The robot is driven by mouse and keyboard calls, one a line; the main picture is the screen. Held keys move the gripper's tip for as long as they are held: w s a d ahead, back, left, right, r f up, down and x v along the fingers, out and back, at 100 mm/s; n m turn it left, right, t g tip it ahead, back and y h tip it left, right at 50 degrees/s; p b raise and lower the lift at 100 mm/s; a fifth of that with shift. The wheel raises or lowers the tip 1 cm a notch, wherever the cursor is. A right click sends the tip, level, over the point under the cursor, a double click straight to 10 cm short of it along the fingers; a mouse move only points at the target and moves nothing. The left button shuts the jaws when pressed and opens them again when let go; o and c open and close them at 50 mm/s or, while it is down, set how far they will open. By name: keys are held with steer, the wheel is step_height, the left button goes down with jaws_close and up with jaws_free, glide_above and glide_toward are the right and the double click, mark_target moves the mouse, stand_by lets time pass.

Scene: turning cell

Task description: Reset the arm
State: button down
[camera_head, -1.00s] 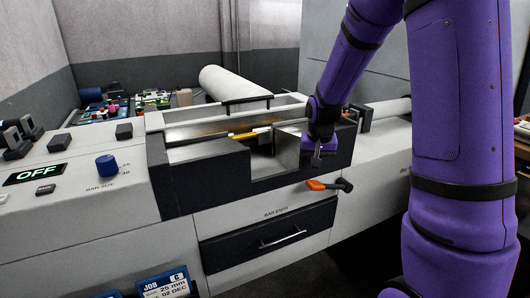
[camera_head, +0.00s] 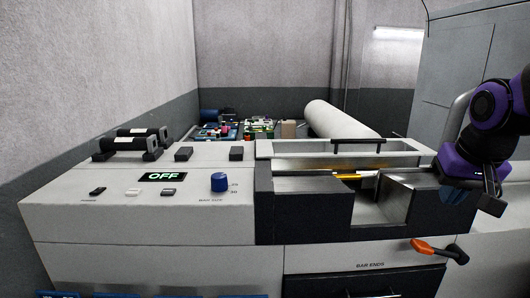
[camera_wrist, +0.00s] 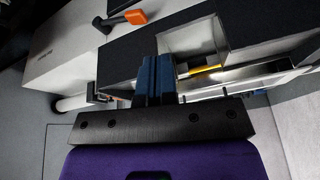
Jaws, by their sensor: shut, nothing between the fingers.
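My purple arm reaches in from the right edge in the head view. My gripper (camera_head: 491,186) points down beside the right end of the machine's dark trough block (camera_head: 310,212). In the wrist view my gripper (camera_wrist: 155,62) shows its two blue fingers pressed together with nothing between them. The trough with a yellow bar (camera_wrist: 205,70) lies beyond the fingertips, apart from them as far as I can tell.
The machine has an orange-handled lever (camera_head: 425,246) on its front, a blue knob (camera_head: 219,182) and an OFF display (camera_head: 163,177). A long white cylinder (camera_head: 340,130) lies behind, near several coloured items on a back surface. A tall grey cabinet (camera_head: 460,60) stands right.

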steer(key=s+a+r+n, duration=0.1)
steer(key=s+r, duration=0.1)
steer(key=s, duration=0.4)
steer(key=s+a+r+n+t, duration=0.1)
steer(key=s+a+r, duration=0.1)
steer(key=s, duration=0.4)
steer(key=shift+s+a, duration=0.3)
stand_by(1.5)
